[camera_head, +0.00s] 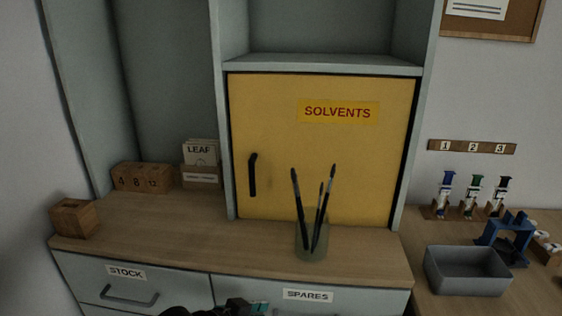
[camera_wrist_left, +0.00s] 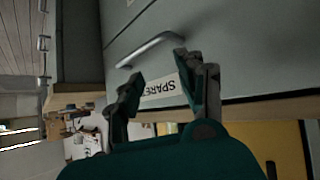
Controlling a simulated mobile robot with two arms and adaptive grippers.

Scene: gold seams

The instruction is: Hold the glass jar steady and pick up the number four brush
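The glass jar (camera_head: 312,241) stands upright on the wooden counter in front of the yellow cabinet door. Several dark-tipped brushes (camera_head: 322,205) stand in it, leaning different ways. I cannot read a number on any of them. My left gripper (camera_head: 258,308) shows only in part at the bottom edge of the head view, below the counter edge and in front of the drawers. In the left wrist view my left gripper (camera_wrist_left: 158,88) has its fingers apart with nothing between them, facing the drawer with the SPARES label (camera_wrist_left: 160,90). My right gripper is not in view.
A wooden block with a slot (camera_head: 75,218), a numbered wooden holder (camera_head: 142,178) and a LEAF card box (camera_head: 201,172) stand at the counter's left. A grey bin (camera_head: 467,271) and a blue stand (camera_head: 507,240) are at right. The counter around the jar is clear.

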